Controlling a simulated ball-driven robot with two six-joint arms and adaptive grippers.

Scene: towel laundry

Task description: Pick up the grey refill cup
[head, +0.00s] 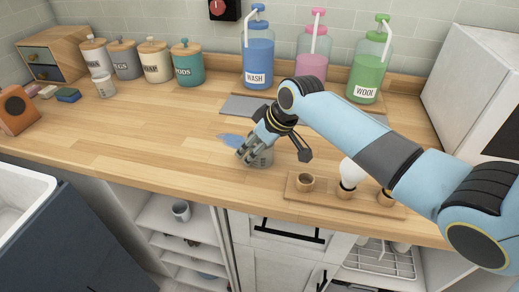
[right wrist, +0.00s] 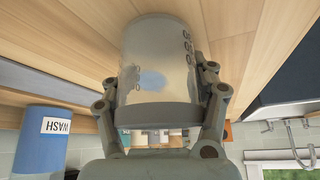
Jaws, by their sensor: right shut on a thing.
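The grey refill cup (head: 264,160) is on or just over the wooden counter in the head view, in front of a grey mat. I cannot tell if it is clear of the wood. My right gripper (head: 254,150) is shut on it, with fingers on both sides, and hides part of it. In the right wrist view the cup (right wrist: 158,50) fills the space between the fingers; it is greyish, with a blue patch showing on its side. My left gripper is not in view.
A blue puddle-like patch (head: 231,139) lies left of the cup. A wooden holder (head: 320,194) is at the front right. WASH (head: 258,62), pink (head: 312,66) and WOOL (head: 367,79) pump bottles stand behind. Several lidded canisters and a small clear cup (head: 105,87) are back left. The left counter is mostly free.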

